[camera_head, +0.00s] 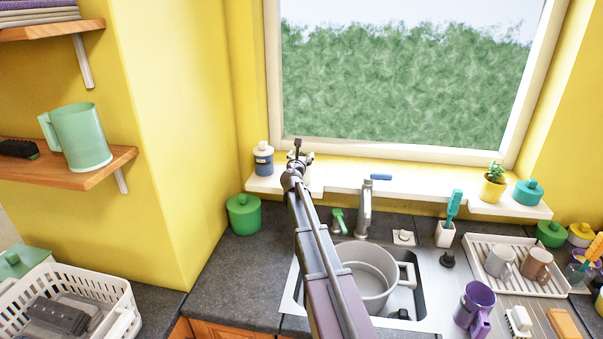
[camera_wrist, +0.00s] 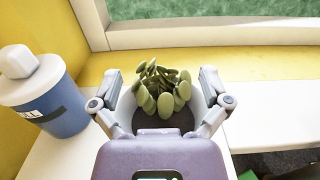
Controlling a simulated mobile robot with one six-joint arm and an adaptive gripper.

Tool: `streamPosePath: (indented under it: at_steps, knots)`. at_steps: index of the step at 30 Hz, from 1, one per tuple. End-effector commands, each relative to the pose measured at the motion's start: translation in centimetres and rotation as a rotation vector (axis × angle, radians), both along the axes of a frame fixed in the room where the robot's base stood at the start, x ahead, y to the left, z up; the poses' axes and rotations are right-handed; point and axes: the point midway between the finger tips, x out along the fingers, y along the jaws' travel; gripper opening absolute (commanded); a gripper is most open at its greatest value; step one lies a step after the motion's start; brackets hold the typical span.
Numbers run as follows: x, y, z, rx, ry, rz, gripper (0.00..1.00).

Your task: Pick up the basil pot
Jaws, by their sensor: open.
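A potted plant with rounded grey-green leaves, which I take for the basil pot (camera_wrist: 163,88), stands on the white windowsill shelf in the wrist view. Its pot is pale with dark soil. My gripper (camera_wrist: 160,78) is open, with one finger on each side of the pot; I cannot tell whether they touch it. The purple gripper body hides the pot's near side. In the head view my gripper (camera_head: 297,163) is at the left part of the shelf and hides most of this pot. Another plant, in a yellow pot (camera_head: 492,190), stands at the shelf's right end.
A blue jar with a pale lid (camera_wrist: 45,95) stands close left of my gripper; it also shows in the head view (camera_head: 263,162). The windowsill shelf (camera_head: 345,183) is clear to the right until a blue item (camera_head: 381,177). Faucet (camera_head: 364,212) and sink lie below.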

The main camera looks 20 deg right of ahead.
Motion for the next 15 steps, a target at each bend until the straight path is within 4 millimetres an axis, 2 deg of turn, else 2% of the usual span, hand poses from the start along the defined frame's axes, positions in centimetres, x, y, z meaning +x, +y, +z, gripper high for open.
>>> streamPosePath:
  at_steps: [4, 13, 14, 15]
  knots:
    - [-0.01, -0.04, 0.0, 0.0, 0.0, -0.001, 0.97]
    - [-0.02, -0.07, 0.0, 0.0, 0.0, -0.001, 0.08]
    - [-0.03, -0.08, 0.0, 0.0, 0.0, -0.001, 0.0]
    - [-0.03, -0.08, 0.0, 0.0, 0.0, -0.001, 0.0]
